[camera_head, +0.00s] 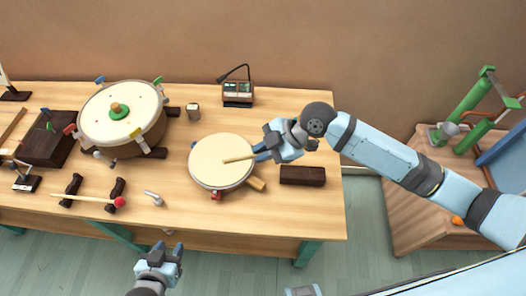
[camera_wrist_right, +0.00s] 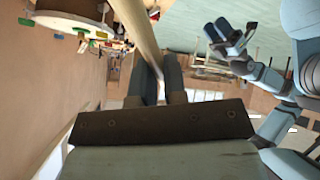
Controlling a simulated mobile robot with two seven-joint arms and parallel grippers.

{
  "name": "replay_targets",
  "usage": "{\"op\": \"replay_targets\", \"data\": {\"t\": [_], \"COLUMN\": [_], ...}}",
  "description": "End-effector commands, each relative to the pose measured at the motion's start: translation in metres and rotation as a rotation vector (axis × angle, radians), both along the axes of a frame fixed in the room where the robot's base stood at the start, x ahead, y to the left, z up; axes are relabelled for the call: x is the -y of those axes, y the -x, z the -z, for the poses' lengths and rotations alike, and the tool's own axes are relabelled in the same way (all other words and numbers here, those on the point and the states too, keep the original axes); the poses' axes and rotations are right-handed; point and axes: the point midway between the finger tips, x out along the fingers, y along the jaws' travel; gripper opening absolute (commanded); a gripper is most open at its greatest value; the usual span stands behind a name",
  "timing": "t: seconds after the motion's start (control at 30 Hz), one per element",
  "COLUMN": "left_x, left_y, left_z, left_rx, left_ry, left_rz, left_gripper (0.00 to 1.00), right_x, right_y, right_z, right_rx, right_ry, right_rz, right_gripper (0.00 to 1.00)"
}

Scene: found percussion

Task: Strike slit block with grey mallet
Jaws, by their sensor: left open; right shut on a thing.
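My right gripper (camera_head: 264,150) is over the right edge of a round cream drum and is shut on a pale wooden stick (camera_head: 238,159). The stick reaches left over the drum skin. In the right wrist view the stick (camera_wrist_right: 140,35) runs up from between the fingers. No grey mallet head shows on it; the gripper may hide one end. A dark brown block (camera_head: 302,176), likely the slit block, lies right of the drum, apart from the gripper; I cannot make out a slit. My left gripper (camera_head: 166,256) is open and empty in front of the table.
The cream drum (camera_head: 217,165) is under the stick. A larger drum (camera_head: 122,105) stands at the back left. A red-headed mallet (camera_head: 119,202) lies across dark rests beside a small grey piece (camera_head: 153,197). A device with a bent stem (camera_head: 237,93) stands at the back.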

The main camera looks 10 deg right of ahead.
Motion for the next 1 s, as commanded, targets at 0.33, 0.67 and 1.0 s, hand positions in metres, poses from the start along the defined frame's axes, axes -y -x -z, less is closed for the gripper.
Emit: {"op": "replay_targets", "data": {"t": [0.33,0.67,1.0], "left_x": [-0.001,-0.002,-0.002], "left_y": [0.000,0.001,0.000], "left_z": [0.006,0.034,0.032], "left_rx": [0.002,-0.004,-0.002], "left_ry": [-0.002,-0.004,-0.003], "left_rz": [-0.002,-0.002,-0.002], "left_gripper": [0.43,0.43,0.43], "right_x": [0.000,0.000,0.000], "right_y": [0.000,0.000,0.000], "right_z": [0.009,0.048,0.050], "right_rx": [0.002,0.002,0.003], "right_ry": [-0.004,-0.003,-0.004], "right_rz": [0.002,0.003,0.002], "right_gripper": [0.00,0.00,0.00]}}
